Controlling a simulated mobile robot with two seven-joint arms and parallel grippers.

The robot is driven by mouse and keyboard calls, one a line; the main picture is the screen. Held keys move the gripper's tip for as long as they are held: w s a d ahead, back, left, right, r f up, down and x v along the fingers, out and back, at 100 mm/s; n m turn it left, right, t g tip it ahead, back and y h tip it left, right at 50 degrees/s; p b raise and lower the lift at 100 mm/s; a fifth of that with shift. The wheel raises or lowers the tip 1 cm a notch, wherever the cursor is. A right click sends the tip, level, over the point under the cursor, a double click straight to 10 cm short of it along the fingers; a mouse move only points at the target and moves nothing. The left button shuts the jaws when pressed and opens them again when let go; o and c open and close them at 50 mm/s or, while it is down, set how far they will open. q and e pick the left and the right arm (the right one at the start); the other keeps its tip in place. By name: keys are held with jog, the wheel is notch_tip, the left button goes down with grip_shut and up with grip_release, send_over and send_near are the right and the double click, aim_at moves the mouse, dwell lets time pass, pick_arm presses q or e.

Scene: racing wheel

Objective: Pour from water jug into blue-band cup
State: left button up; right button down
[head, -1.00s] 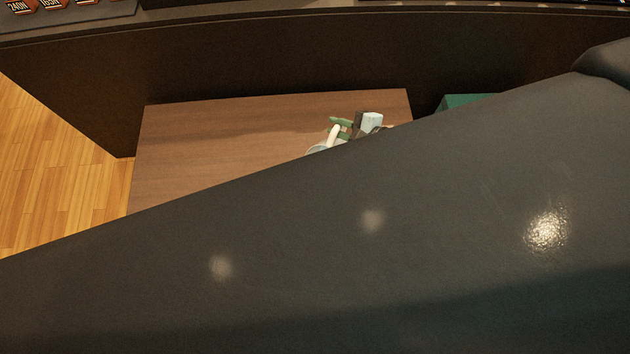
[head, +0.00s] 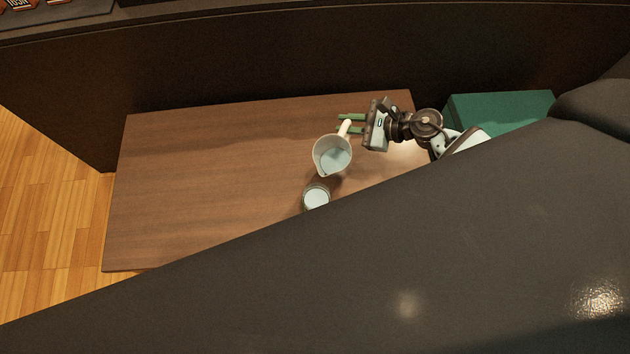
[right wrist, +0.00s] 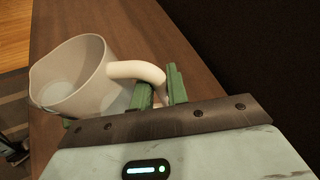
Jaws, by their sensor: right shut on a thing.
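The water jug (head: 331,157) is a pale, translucent jug with a cream handle and a spout, above or on the wooden table. My right gripper (head: 352,124) has its green fingers shut on the jug's handle. In the right wrist view the jug (right wrist: 75,80) looks slightly tilted, with clear liquid inside, and the fingers (right wrist: 158,92) are on either side of the handle. A small round cup (head: 316,198) with pale contents stands just below the jug in the head view. Its band cannot be made out. My left gripper is not in view.
The wooden table (head: 200,170) is clear on its left. A dark wall (head: 250,60) rises behind it, and a green box (head: 500,112) stands to the right. A large dark surface covers the lower part of the head view.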

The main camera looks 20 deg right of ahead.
jog(key=shift+w+d+f+m+g+b, duration=0.3)
jog(key=shift+f+b, duration=0.3)
jog(key=shift+b, duration=0.15)
jog(key=shift+w+d+f+m+y+b, duration=0.35)
jog(key=shift+f+m+y+b, duration=0.2)
jog(key=shift+b, duration=0.6)
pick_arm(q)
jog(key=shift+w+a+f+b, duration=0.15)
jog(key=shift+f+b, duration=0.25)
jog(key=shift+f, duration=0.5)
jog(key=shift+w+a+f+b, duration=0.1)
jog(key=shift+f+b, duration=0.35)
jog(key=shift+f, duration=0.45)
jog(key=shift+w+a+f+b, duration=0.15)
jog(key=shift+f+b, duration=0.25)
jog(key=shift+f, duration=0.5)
pick_arm(e)
jog(key=shift+w+d+f+m+g+y, duration=0.3)
jog(key=shift+d+f+m+y, duration=0.05)
jog(key=shift+f, duration=0.25)
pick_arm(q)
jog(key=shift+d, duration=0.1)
pick_arm(e)
jog(key=shift+r, duration=0.1)
